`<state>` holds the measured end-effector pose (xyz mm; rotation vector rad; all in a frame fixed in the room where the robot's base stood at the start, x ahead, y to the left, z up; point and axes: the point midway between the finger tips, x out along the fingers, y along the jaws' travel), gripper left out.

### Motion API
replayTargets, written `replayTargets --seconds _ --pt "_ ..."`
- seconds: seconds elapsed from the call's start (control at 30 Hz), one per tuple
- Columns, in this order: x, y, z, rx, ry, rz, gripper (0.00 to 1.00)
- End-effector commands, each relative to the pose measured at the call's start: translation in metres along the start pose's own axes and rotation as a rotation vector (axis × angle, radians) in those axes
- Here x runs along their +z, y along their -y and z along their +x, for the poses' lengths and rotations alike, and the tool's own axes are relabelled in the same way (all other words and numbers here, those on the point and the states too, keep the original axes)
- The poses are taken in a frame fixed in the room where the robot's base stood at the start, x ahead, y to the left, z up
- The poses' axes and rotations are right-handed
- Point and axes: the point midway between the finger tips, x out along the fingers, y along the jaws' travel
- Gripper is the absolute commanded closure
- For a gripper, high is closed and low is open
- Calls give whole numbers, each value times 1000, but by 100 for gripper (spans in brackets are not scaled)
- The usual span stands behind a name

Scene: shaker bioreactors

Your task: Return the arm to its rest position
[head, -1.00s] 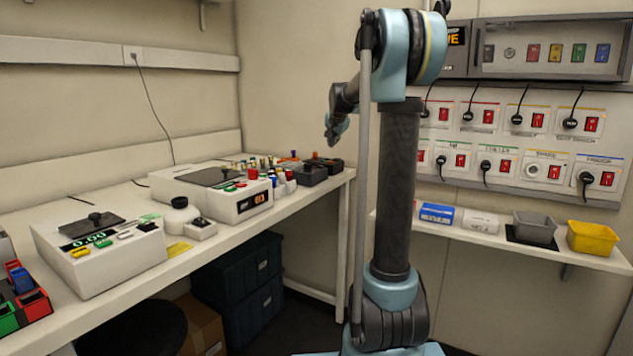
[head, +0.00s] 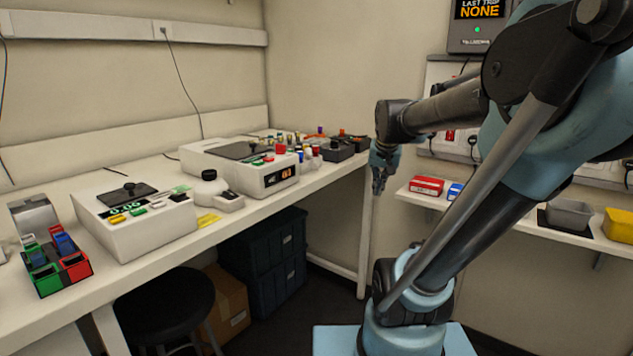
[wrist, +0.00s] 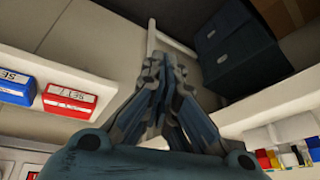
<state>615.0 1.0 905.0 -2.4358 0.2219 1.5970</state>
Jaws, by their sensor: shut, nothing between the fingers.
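My gripper (head: 379,183) hangs at the end of my arm, left of my column in the head view, pointing down. It is in the air between the long bench and the wall shelf. In the wrist view my gripper (wrist: 160,65) has its fingers together, with nothing between them. My forearm reaches left from the raised elbow at the upper right.
The long white bench (head: 160,250) with two shaker devices runs along the left. A black stool (head: 165,305) and dark blue crates (head: 262,260) stand under it. The wall shelf (head: 515,220) on the right holds a red box (head: 427,186) and bins.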

Motion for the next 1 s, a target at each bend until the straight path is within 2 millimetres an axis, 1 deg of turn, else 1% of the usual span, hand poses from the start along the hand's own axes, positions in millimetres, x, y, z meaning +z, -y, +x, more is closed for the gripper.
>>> replayTargets --seconds 0.03,0.1,0.17,0.2,0.27,0.3,0.4,0.5,0.6,0.7,1.0 --pt "22 -6 4 4 17 -23 100" --pt "50 -14 9 10 43 -59 100" --pt "74 -21 14 14 67 -91 100" --pt "90 -25 18 17 82 -112 100" --pt "113 -32 24 19 105 -144 100" --pt "129 -36 28 21 121 -165 100" --pt "163 -45 39 23 156 -211 100" --pt "189 -52 48 24 184 -249 100" --pt "206 -57 54 23 202 -273 100" --pt "215 -59 57 23 212 -287 100" --pt "217 -60 57 23 215 -290 100"
